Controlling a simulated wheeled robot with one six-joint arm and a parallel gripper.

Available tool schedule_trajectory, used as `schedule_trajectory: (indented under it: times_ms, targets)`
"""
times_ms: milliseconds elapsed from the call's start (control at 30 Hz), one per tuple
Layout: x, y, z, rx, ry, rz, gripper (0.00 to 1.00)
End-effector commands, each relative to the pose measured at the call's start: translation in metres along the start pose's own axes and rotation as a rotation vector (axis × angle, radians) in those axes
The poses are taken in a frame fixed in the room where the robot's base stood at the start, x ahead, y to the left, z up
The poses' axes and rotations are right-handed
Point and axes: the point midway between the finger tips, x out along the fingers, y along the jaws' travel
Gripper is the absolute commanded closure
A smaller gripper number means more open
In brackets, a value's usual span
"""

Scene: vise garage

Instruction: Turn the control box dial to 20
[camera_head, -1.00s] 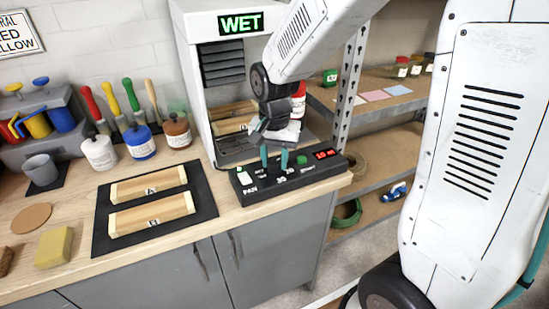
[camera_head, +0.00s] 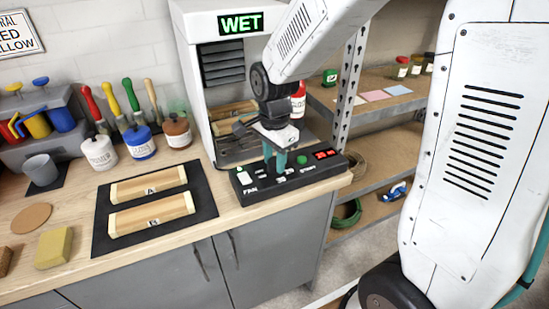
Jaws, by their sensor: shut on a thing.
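The black control box (camera_head: 311,176) lies at the right end of the bench, in front of the drying cabinet. It has a white switch (camera_head: 243,178) above the word FAN, a green button (camera_head: 301,160) by the word START, and a small red display (camera_head: 325,154) whose digits I cannot read surely. My gripper (camera_head: 275,168) points down with its teal fingers close together at the middle of the box, where the dial is. The fingers are shut on the dial and hide most of it, so its setting cannot be read.
The drying cabinet (camera_head: 188,70) with a lit green WET sign stands right behind the box. A dark mat (camera_head: 103,228) with two wood blocks lies to the left. Shelves (camera_head: 370,140) stand at the right.

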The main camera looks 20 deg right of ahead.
Motion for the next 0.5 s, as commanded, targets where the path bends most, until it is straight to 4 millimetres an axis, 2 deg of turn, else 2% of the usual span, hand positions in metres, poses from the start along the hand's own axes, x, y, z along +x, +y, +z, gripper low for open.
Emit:
schedule_trajectory:
  times_ms: [467, 500]
  targets:
    - [-0.0008, -0.0009, 0.0002, 0.014, 0.000, -0.003, 0.90]
    - [-0.0008, -0.0009, 0.0002, 0.013, 0.000, -0.003, 0.58]
